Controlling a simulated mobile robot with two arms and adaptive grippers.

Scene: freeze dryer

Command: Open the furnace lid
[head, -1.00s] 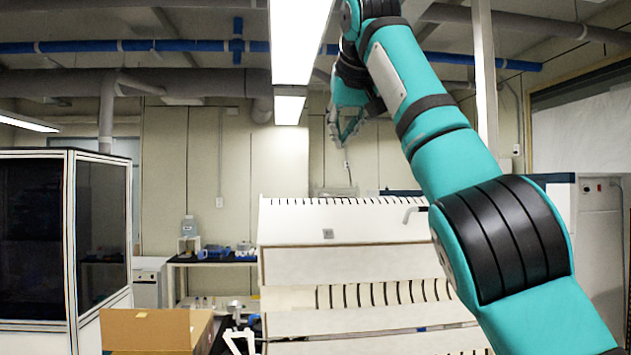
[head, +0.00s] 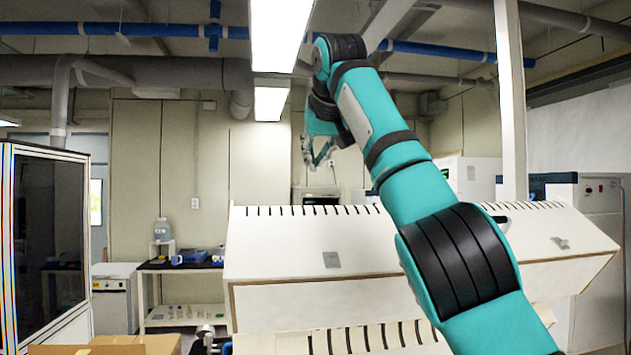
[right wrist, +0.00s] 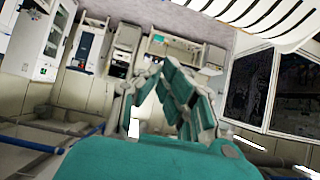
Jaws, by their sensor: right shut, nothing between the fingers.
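I cannot tell for certain which thing is the furnace, and no open lid shows. A small box-shaped appliance (head: 316,196) stands by the back wall in the head view, its lower part hidden behind a white slotted unit. My right gripper (head: 320,158) is raised in the air in front of the back wall, seen above that appliance in the picture. In the right wrist view my right gripper (right wrist: 160,72) is shut and empty, its fingertips close together. My left gripper is not in view.
The white slotted unit (head: 312,245) fills the middle front, below my right arm. A dark-glazed cabinet (head: 48,240) stands at left, with a cardboard box (head: 137,345) low in front. A bench (head: 180,267) and a white appliance (head: 470,178) are farther back.

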